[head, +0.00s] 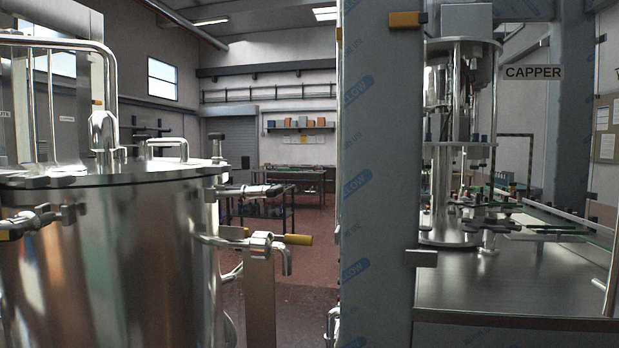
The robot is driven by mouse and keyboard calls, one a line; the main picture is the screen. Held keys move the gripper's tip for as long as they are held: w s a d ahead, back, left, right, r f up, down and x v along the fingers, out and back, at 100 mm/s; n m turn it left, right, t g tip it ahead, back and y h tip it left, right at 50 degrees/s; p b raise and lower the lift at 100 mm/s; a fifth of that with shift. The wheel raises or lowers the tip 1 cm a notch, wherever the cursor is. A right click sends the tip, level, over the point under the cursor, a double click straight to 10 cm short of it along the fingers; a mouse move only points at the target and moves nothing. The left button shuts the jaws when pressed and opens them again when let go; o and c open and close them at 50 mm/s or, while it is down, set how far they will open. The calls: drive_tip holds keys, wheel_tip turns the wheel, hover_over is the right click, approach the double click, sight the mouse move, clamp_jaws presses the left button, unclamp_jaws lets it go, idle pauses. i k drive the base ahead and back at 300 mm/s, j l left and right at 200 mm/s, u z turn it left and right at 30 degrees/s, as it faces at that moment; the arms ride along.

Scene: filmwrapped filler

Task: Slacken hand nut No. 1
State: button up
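My gripper is not in view. No part marked as hand nut No. 1 can be made out. A large steel tank (110,270) with a flat lid (110,178) fills the left side. A clamp-like fitting (35,222) sits at the left of its rim, and another fitting (250,191) sticks out at the right of the rim. I cannot tell whether either is a hand nut.
A film-wrapped steel post (375,170) stands in the middle. Right of it is a machine with a CAPPER sign (533,72) and a steel deck (510,285). Red-brown floor (310,265) shows between tank and post, with a dark workbench (265,205) behind.

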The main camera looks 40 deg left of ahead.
sight(215, 138)
drive_tip(key=i, duration=1)
drive_tip(key=i+z, duration=0.25)
drive_tip(key=z, duration=0.15)
drive_tip(key=i+j+z, duration=0.1)
drive_tip(key=z, duration=0.25)
drive_tip(key=i+z, duration=0.1)
drive_tip(key=z, duration=0.4)
drive_tip(key=j+z, duration=0.15)
drive_tip(key=z, duration=0.4)
drive_tip(key=i+j+z, duration=0.1)
drive_tip(key=z, duration=0.4)
drive_tip(key=j+z, duration=0.15)
drive_tip(key=z, duration=0.35)
drive_tip(key=j+z, duration=0.15)
drive_tip(key=z, duration=0.35)
drive_tip(key=j+z, duration=0.15)
drive_tip(key=z, duration=0.4)
drive_tip(key=j+z, duration=0.1)
drive_tip(key=z, duration=0.4)
drive_tip(key=k+z, duration=0.15)
drive_tip(key=z, duration=0.35)
drive_tip(key=j, duration=0.05)
